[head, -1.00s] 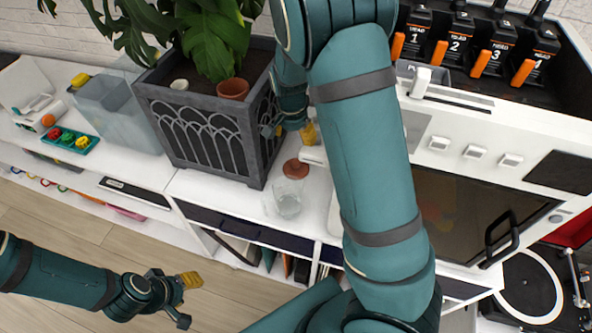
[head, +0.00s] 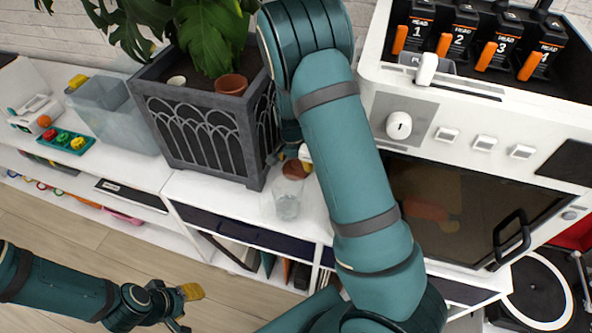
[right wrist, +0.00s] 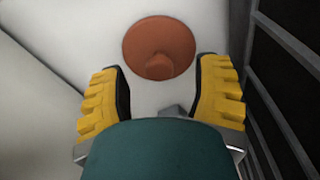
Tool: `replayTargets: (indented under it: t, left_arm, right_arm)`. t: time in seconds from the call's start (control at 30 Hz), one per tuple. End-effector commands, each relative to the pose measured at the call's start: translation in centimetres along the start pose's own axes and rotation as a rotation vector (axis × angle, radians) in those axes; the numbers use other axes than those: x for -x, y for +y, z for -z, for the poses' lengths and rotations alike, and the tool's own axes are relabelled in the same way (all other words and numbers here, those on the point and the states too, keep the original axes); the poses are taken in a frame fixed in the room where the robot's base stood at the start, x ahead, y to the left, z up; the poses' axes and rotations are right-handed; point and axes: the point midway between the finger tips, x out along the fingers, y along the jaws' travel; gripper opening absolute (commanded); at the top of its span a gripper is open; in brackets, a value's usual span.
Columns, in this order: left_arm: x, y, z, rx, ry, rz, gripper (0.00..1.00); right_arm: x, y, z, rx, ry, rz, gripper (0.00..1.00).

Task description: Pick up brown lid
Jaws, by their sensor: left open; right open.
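The brown lid (head: 294,170) is round with a knob and lies on the white countertop beside the dark planter. In the right wrist view the lid (right wrist: 158,42) is just beyond the fingertips, about centred between them. My right gripper (right wrist: 162,92) is open, with nothing between its yellow fingers. My left gripper (head: 186,307) is open and empty above the floor, at lower left.
A clear glass jar (head: 287,204) stands right in front of the lid. The planter (head: 203,135) with a leafy plant rises close on the left. A white machine (head: 465,110) with a dark door stands on the right. The counter's front edge is near.

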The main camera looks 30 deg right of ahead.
Motion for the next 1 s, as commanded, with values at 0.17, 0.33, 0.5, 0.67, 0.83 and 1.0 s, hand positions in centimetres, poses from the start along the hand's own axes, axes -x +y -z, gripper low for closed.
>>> replayTargets:
  t: [0.17, 0.33, 0.5, 0.67, 0.83, 1.0]
  left_arm:
    - [-0.55, -0.21, -0.06, -0.001, -0.001, 0.000, 0.47]
    - [-0.47, -0.17, -0.05, -0.001, -0.001, 0.000, 0.47]
    - [-0.47, -0.17, -0.05, -0.001, -0.001, 0.000, 0.47]
    - [-0.47, -0.17, -0.05, -0.001, -0.001, 0.000, 0.47]
    - [-0.47, -0.18, -0.05, -0.001, -0.001, 0.000, 0.47]
    - [-0.32, -0.12, -0.03, -0.001, -0.001, 0.000, 0.47]
  right_arm:
    - [-1.96, 0.06, 0.02, 0.000, 0.000, 0.000, 0.64]
    - [-1.88, 0.04, 0.02, 0.000, 0.000, 0.000, 0.64]
    - [-1.86, 0.05, 0.02, 0.000, 0.000, 0.000, 0.16]
    - [-1.86, 0.06, 0.02, 0.000, 0.000, 0.000, 0.00]
    - [-1.86, 0.05, 0.01, 0.000, 0.000, 0.000, 0.00]
    - [-1.33, 0.01, 0.09, 0.000, 0.001, 0.001, 0.00]
